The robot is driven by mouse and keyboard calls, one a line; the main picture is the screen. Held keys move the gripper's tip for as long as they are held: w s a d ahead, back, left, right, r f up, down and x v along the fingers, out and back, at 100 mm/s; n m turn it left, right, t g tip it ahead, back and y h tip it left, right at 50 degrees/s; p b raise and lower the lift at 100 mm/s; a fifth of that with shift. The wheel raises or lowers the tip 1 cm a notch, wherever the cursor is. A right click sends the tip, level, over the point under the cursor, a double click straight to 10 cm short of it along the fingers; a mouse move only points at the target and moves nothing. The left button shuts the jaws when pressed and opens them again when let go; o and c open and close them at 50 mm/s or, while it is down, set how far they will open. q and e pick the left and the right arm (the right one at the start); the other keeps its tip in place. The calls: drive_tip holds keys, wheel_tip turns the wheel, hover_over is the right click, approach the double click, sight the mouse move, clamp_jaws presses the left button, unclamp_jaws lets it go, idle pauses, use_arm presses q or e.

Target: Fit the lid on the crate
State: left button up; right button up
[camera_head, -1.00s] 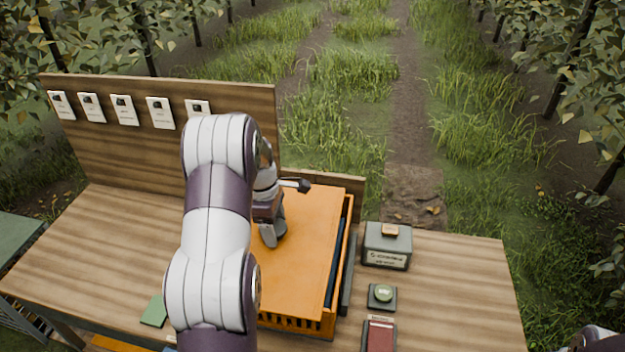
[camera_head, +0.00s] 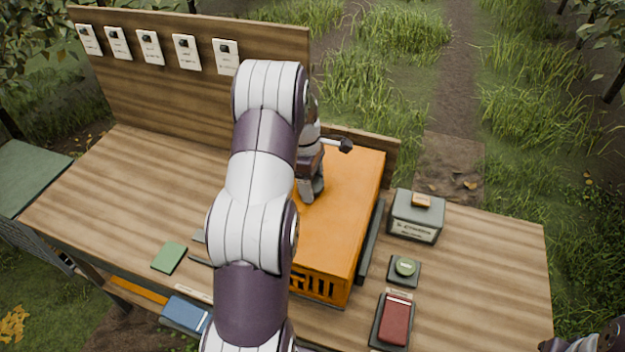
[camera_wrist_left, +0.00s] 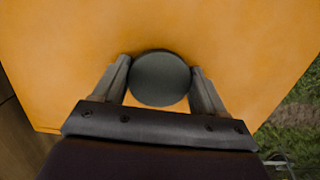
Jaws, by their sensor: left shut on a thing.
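The flat orange lid (camera_head: 346,205) lies over the orange crate (camera_head: 318,287), whose slotted front wall shows below it on the bench. No gap shows between them along the visible right side. My arm hides the left side, so I cannot tell whether the lid is fully seated there. My left gripper (camera_head: 310,193) points down at the lid's top. In the left wrist view its two fingers are shut on the lid's round dark grey knob (camera_wrist_left: 160,79), one on each side. My right gripper is not in view; only a bit of arm shows at the bottom right corner.
A green card (camera_head: 169,257) lies on the left. A wooden backboard (camera_head: 140,85) with several white cards rises behind. The bench's left part is clear.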

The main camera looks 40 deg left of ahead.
use_arm(q)
drive_tip(key=shift+s+r, duration=0.1)
drive_tip(key=shift+r, duration=0.05)
drive_tip(key=shift+w, duration=0.2)
drive_tip(key=shift+s+d+p, duration=0.1)
drive_tip(key=shift+d+p, duration=0.15)
drive_tip(key=shift+p, duration=0.05)
idle(0.5)
